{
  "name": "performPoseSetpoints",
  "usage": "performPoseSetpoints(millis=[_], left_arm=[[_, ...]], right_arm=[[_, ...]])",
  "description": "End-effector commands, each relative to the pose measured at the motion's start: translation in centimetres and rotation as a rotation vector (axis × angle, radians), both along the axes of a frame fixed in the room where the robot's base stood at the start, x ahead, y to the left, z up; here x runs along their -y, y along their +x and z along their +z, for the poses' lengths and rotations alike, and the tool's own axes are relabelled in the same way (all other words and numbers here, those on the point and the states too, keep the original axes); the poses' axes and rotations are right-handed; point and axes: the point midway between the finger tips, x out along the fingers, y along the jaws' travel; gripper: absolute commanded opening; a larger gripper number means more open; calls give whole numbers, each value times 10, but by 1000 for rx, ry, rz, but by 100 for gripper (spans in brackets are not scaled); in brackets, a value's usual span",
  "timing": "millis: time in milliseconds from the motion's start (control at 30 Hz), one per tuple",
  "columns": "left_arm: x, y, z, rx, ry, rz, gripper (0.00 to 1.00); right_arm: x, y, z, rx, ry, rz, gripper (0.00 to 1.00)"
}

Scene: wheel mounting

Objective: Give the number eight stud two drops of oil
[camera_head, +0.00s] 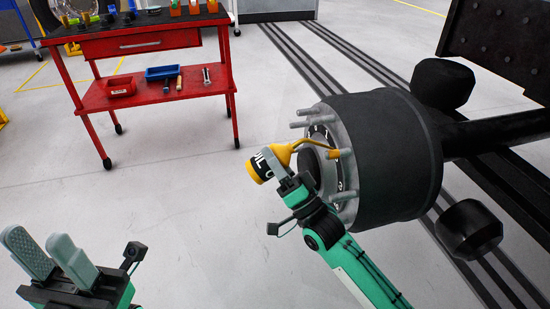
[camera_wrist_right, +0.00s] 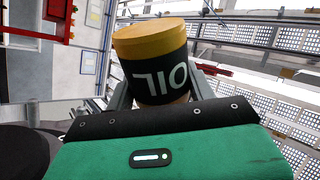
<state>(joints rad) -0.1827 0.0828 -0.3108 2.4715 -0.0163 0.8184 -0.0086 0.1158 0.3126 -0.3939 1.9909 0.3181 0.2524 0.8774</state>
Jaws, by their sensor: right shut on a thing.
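My right gripper (camera_head: 286,179) is shut on a yellow oil can (camera_head: 261,166) with a black band lettered OIL. The can lies tilted; it also shows between the fingers in the right wrist view (camera_wrist_right: 157,65). Its thin curved yellow spout (camera_head: 305,141) reaches right to the hub face (camera_head: 341,182). The spout tip is at or in front of a yellowish stud (camera_head: 345,153); I cannot tell whether they touch. Other grey studs (camera_head: 308,112) ring the hub. No stud numbers are readable, so I cannot identify number eight. My left gripper (camera_head: 45,250) is open and empty at the lower left.
A black drum (camera_head: 385,155) behind the hub joins a dark axle (camera_head: 500,128). A red cart (camera_head: 150,92) at the upper left carries a red bin (camera_head: 120,88), a blue bin (camera_head: 163,73) and tools. The floor between cart and hub is clear.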

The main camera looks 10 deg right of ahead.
Motion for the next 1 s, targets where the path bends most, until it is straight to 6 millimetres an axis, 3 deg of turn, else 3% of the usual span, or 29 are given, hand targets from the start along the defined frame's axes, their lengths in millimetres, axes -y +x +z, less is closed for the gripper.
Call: performPoseSetpoints(millis=[600, 1000], left_arm=[[0, 0, 0, -7, 2, -1, 36], [0, 0, 45, -3, 0, 0, 36]], right_arm=[[0, 0, 3, 1, 1, 0, 18], [0, 0, 48, 1, 1, 0, 18]])
